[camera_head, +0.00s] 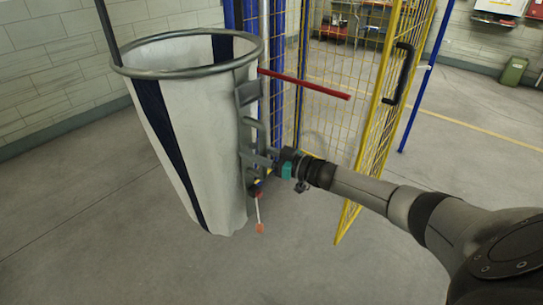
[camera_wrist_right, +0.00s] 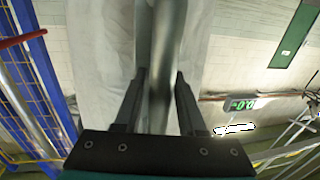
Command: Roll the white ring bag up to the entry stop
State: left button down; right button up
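The white ring bag (camera_head: 205,140) is tall and white with dark blue stripes. It hangs from a grey ring (camera_head: 160,73) at its top, left of centre in the head view. A grey bracket with a looped handle (camera_head: 247,131) is on its right side. My right gripper (camera_head: 272,163) is at this handle, reaching in from the right. In the right wrist view, a grey bar (camera_wrist_right: 162,50) runs between the two fingers (camera_wrist_right: 161,75), with white cloth behind it. I cannot tell whether the fingers press on the bar. My left gripper is not in view.
A red bar (camera_head: 305,84) sticks out to the right of the bag. A yellow mesh gate (camera_head: 382,105) with a black handle and blue posts stands behind my right arm. A white block wall is at the left. Grey floor (camera_head: 95,245) is clear in front.

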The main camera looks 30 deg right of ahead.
jog(key=p+v, duration=0.1)
jog(key=v, duration=1.4)
jog(key=shift+p, duration=0.35)
jog(key=shift+r, duration=0.1)
dwell(0.5)
jog(key=s+a+f+m+g+h+b, duration=0.15)
jog(key=s+f+g+h, duration=0.35)
jog(key=f, duration=1.2)
jog(key=s+f+m+g+h+b, duration=0.1)
jog(key=s+f+m+h+b, duration=0.2)
jog(key=s+f, duration=0.9)
jog(key=s+a+f+g, duration=0.4)
jog(key=s+a+f, duration=0.4)
jog(key=s+f, duration=0.2)
jog(key=s+a+f+n+g+b, duration=0.1)
jog(key=s+a+f+g, duration=0.3)
jog(key=s+a+f, duration=0.5)
notch_tip(320, 180, down, 2)
jog(key=s, duration=0.3)
jog(key=shift+g+h, duration=0.4)
jog(key=shift+a+f, duration=0.1)
jog(key=shift+a, duration=0.05)
